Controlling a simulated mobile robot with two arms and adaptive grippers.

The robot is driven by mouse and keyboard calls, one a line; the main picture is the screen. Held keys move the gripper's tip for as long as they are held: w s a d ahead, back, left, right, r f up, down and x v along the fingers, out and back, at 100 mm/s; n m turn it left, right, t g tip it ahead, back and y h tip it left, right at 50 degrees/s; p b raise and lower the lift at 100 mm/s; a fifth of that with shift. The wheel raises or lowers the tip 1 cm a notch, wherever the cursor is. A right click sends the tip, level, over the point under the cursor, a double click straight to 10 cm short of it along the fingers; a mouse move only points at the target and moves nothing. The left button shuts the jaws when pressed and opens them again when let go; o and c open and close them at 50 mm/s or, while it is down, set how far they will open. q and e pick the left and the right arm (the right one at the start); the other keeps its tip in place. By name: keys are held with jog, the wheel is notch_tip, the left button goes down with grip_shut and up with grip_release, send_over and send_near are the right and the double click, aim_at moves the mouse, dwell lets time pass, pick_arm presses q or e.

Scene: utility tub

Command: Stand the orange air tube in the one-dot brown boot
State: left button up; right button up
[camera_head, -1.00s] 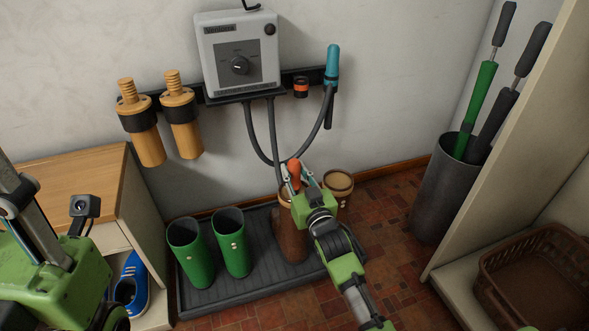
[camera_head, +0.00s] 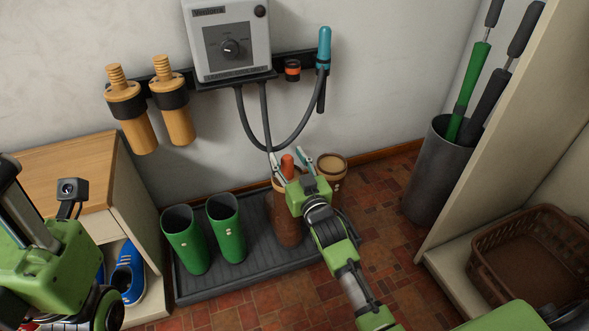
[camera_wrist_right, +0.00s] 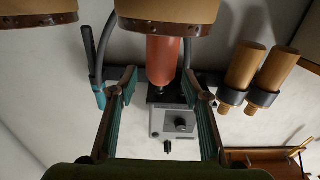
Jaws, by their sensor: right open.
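The orange air tube (camera_head: 287,165) stands upright in the left of two brown boots (camera_head: 288,225), its top above the rim. My right gripper (camera_head: 289,160) is open, its fingers on either side of the tube top and apart from it. In the right wrist view, the orange tube (camera_wrist_right: 165,60) comes out of a brown boot's opening (camera_wrist_right: 168,15), between my spread fingers (camera_wrist_right: 160,95). The second brown boot (camera_head: 332,168) is to the right, partly behind my gripper. Only parts of my left arm show.
Green boots (camera_head: 185,243) stand on the left of the dark tray (camera_head: 230,275). The grey dryer box (camera_head: 230,40) hangs above with hoses and a teal tube (camera_head: 323,48). A bench (camera_head: 70,170) is left; an umbrella bin (camera_head: 435,175) and a brown basket (camera_head: 530,255) are right.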

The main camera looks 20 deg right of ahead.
jog(key=s, duration=1.1)
jog(key=shift+s+d, duration=0.15)
jog(key=shift+d, duration=0.05)
